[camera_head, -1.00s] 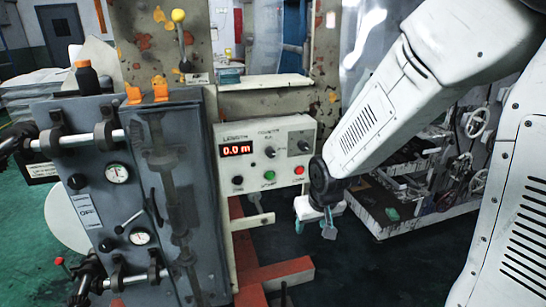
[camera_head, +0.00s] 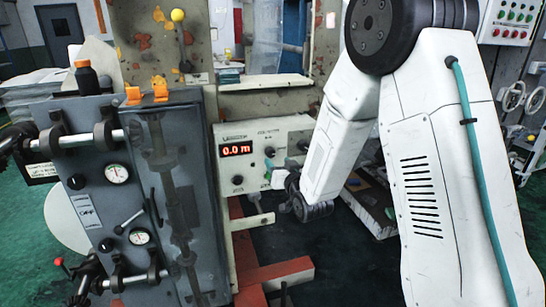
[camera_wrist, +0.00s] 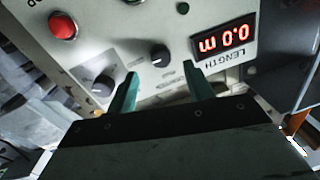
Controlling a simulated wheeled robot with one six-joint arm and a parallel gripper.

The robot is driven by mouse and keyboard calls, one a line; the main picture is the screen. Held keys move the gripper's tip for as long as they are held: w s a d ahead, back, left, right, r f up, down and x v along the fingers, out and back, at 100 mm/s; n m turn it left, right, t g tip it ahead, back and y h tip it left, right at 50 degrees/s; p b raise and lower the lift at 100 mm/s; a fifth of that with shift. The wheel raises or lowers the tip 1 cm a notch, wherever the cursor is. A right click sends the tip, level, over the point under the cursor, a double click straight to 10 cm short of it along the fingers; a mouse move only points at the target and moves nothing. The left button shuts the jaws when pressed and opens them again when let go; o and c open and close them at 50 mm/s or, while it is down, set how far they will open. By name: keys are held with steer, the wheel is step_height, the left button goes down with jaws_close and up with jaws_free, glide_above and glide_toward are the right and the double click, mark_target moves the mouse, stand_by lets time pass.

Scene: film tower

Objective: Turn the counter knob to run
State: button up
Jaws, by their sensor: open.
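The beige counter box (camera_head: 222,170) has a red LENGTH display (camera_head: 237,150) reading 0.0 m. A small black knob (camera_head: 269,152) sits right of the display, under a label too small to read; it also shows in the wrist view (camera_wrist: 160,54). My gripper (camera_wrist: 160,76) is open and empty, with its two green fingers in front of the panel. In the wrist view the knob lies between and just beyond the fingertips, with no clear contact.
A second, larger knob (camera_wrist: 103,85) is close beside one finger. A red button (camera_wrist: 63,25) and a dark button (camera_wrist: 183,8) are on the same panel. A grey machine with gauges (camera_head: 90,205) stands left of the box, and a red beam (camera_head: 275,275) lies below.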

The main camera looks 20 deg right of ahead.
mark_target(272, 155)
steer(key=w, duration=0.5)
steer(key=shift+w+a, duration=0.2)
steer(key=shift+w, duration=0.15)
steer(key=c, duration=1)
